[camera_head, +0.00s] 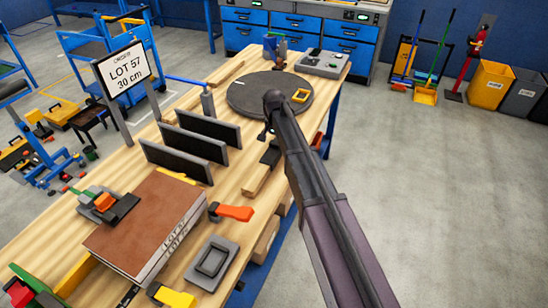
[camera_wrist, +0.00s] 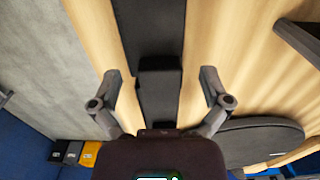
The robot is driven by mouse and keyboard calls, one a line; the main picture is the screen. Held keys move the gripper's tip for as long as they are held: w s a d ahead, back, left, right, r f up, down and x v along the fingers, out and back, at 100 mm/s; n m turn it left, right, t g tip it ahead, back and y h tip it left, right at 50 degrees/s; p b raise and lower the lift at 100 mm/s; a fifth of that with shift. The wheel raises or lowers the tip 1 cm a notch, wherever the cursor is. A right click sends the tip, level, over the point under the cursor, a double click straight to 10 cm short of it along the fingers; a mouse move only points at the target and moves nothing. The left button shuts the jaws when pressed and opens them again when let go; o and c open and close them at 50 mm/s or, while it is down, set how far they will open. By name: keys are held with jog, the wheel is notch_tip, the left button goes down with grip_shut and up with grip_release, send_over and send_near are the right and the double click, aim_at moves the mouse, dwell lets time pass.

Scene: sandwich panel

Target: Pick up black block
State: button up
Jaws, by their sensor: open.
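The black block (camera_head: 270,153) lies on the workbench (camera_head: 226,172), beside my arm and near the bench's right edge. In the wrist view the black block (camera_wrist: 159,88) shows between my two fingers, with its near end close to the gripper body. My gripper (camera_wrist: 159,76) is open, one finger on each side of the block, with gaps on both sides. I cannot tell its height above the block. In the head view my arm hides most of the gripper.
Several dark upright panels (camera_head: 208,127) stand to the left. A light wooden strip (camera_head: 256,181) lies nearer. A dark strip (camera_wrist: 150,25) adjoins the block in the wrist view.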

jog(key=shift+f, duration=0.3)
jog(key=shift+c, duration=0.2)
jog(key=c, duration=1.2)
